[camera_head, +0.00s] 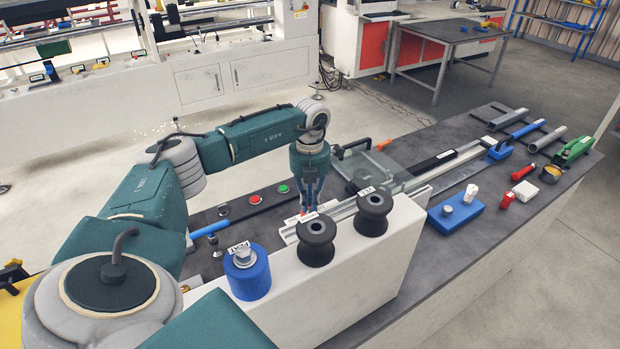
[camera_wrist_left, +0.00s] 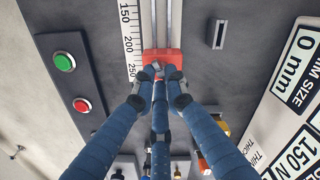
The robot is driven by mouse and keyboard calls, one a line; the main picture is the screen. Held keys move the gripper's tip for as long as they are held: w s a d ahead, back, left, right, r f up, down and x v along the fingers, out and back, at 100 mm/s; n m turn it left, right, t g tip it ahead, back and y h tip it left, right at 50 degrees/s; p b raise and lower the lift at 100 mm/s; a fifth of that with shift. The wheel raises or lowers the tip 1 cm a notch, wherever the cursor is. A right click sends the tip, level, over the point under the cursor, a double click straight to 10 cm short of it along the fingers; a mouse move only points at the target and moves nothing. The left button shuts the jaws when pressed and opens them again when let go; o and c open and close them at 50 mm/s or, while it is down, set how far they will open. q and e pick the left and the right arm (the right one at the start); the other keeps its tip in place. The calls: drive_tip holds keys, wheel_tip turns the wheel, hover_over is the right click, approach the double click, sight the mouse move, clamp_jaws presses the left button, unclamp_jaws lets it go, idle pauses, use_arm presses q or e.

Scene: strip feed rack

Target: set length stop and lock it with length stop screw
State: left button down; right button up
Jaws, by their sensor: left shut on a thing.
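The length stop is a red block (camera_wrist_left: 175,57) across the silvery rail (camera_wrist_left: 161,22), beside a printed scale, in the left wrist view. In the head view my left gripper (camera_head: 311,207) points down at the near end of the rail, behind the black spools. My right gripper is not in view.
A green button (camera_wrist_left: 63,61) and a red button (camera_wrist_left: 82,105) lie left of the rail. Two black spools (camera_head: 316,240) and a blue knob (camera_head: 246,273) top the white panel close in front. A blue block (camera_head: 456,214) and hand tools lie to the right.

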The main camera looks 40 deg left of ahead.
use_arm(q)
drive_tip(key=shift+r, duration=0.1)
drive_tip(key=c, duration=1.8)
unclamp_jaws()
drive_tip(key=shift+o, duration=0.2)
drive_tip(key=shift+r, duration=0.15)
wheel_tip(320, 180, up, 12)
drive_tip(key=shift+f, duration=0.2)
